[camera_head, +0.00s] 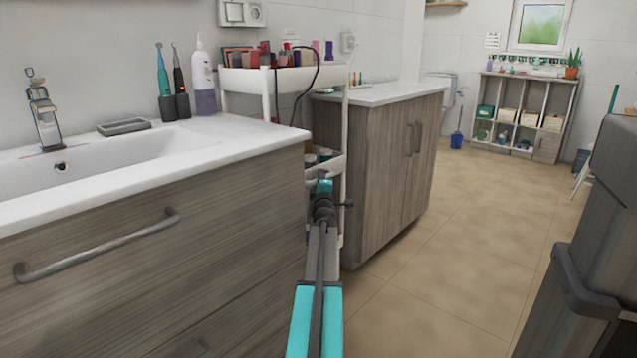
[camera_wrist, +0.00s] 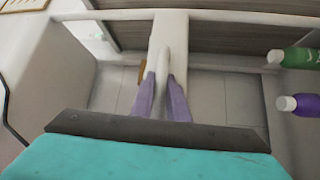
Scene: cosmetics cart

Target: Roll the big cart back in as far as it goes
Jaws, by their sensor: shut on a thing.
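The big cart (camera_head: 262,81) is a white trolley with stacked trays. It stands in the gap between the washbasin cabinet and the farther cabinet, its end near the gap's front. My gripper (camera_head: 322,187) is at the cart's front, around the height of its middle tray. In the wrist view my gripper (camera_wrist: 162,92) has its two purple-grey fingers closed on either side of a slim white cart part (camera_wrist: 165,62). The exact shape of that part is partly hidden by the fingers. The cart's lower part and wheels are mostly hidden by the cabinet and my arm.
The washbasin cabinet (camera_head: 150,265) is close on the left, the farther cabinet (camera_head: 375,180) on the right. Cosmetics fill the top tray, with a dark cable hanging over it. A green bottle (camera_wrist: 292,57) and purple bottle (camera_wrist: 300,104) lie at the right. Tiled floor (camera_head: 440,280) is clear.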

